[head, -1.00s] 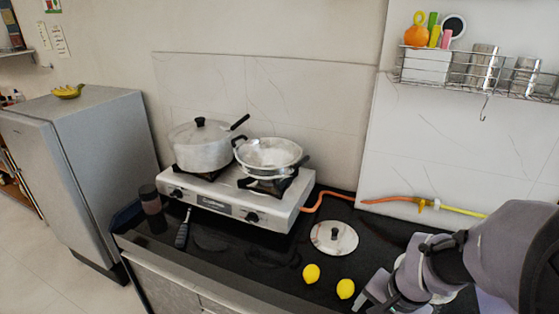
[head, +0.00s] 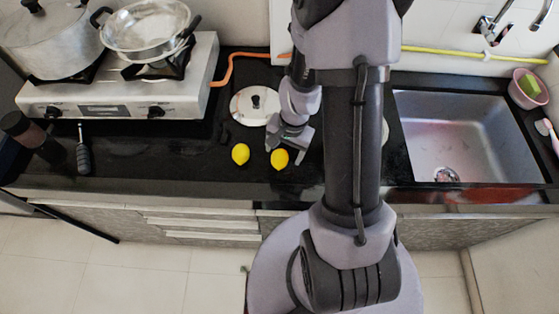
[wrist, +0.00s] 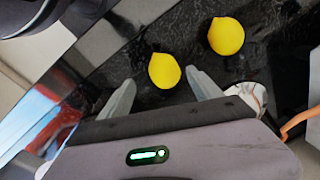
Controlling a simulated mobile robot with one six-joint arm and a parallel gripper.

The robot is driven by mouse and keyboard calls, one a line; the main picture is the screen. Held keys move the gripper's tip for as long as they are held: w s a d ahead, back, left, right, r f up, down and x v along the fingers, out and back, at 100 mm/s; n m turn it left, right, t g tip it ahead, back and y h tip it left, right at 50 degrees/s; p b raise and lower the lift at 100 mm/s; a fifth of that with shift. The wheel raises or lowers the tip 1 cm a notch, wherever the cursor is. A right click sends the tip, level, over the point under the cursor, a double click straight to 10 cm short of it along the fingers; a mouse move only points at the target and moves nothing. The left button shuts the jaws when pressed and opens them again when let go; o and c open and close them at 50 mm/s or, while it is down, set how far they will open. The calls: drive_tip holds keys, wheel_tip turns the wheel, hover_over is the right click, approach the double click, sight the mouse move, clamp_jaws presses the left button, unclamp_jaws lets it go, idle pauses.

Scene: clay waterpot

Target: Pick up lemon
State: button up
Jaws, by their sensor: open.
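Two yellow lemons lie on the black counter, a left lemon (head: 240,153) and a right lemon (head: 279,158). My gripper (head: 287,145) is by the right lemon in the head view, just behind it. In the wrist view my gripper (wrist: 160,79) is open, with its two fingers apart and nothing held. The nearer lemon (wrist: 164,70) shows at the gap between the fingertips, and the farther lemon (wrist: 226,36) lies beyond the finger on the right. I cannot tell whether a finger touches the nearer lemon.
A pot lid (head: 254,105) lies behind the lemons. A gas stove (head: 120,95) with a pot (head: 55,42) and a pan (head: 146,30) stands at left. A metal sink (head: 468,140) is at right. The counter's front edge is close before the lemons.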

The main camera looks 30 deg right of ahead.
sight(281, 155)
drive_tip(key=f+b, duration=0.1)
drive_tip(key=w+f, duration=0.1)
drive_tip(key=f, duration=0.1)
drive_tip(key=f+b, duration=0.1)
drive_tip(key=f, duration=0.1)
drive_tip(key=shift+w+a+b, duration=0.15)
drive_tip(key=shift+a+b, duration=0.15)
drive_tip(key=shift+b, duration=0.05)
drive_tip(key=shift+r, duration=0.25)
drive_tip(key=c, duration=1.5)
drive_tip(key=shift+o, duration=0.2)
